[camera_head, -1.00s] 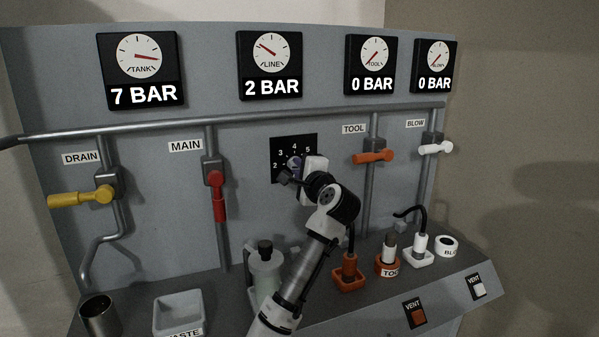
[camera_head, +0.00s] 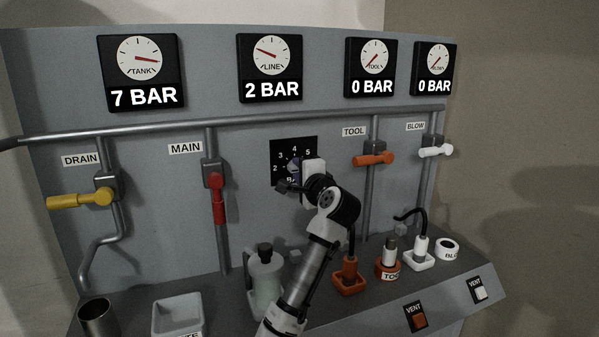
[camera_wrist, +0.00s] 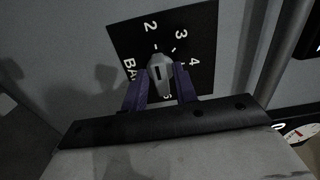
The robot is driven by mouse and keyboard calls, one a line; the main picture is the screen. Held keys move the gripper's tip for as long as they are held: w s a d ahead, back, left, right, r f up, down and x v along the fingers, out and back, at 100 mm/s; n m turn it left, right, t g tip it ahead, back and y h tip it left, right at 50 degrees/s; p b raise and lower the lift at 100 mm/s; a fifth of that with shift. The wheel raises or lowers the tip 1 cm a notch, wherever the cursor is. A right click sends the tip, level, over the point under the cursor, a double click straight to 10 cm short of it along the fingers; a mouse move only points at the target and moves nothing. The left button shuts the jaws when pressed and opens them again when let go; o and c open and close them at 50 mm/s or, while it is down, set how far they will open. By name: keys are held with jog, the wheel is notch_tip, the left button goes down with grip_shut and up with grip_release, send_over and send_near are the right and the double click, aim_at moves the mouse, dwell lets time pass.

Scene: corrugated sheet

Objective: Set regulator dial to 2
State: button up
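The regulator dial is a grey knob (camera_wrist: 158,72) on a black square plate (camera_wrist: 205,25) marked with white numbers and "BAR". The knob's dark line points roughly at the tick by the 2. In the head view, my gripper (camera_head: 294,168) is at the plate (camera_head: 279,148) and hides most of the knob. The LINE gauge (camera_head: 270,68) reads 2 BAR.
The red MAIN valve handle (camera_head: 218,200) hangs down left of the dial. The orange TOOL handle (camera_head: 373,159) and its pipe are close on the right. A bottle (camera_head: 264,280) and hose fittings stand on the ledge below my arm.

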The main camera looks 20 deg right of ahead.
jog(key=shift+o, duration=0.6)
jog(key=s+b, duration=0.3)
jog(key=s, duration=1.1)
jog(key=shift+d, duration=0.25)
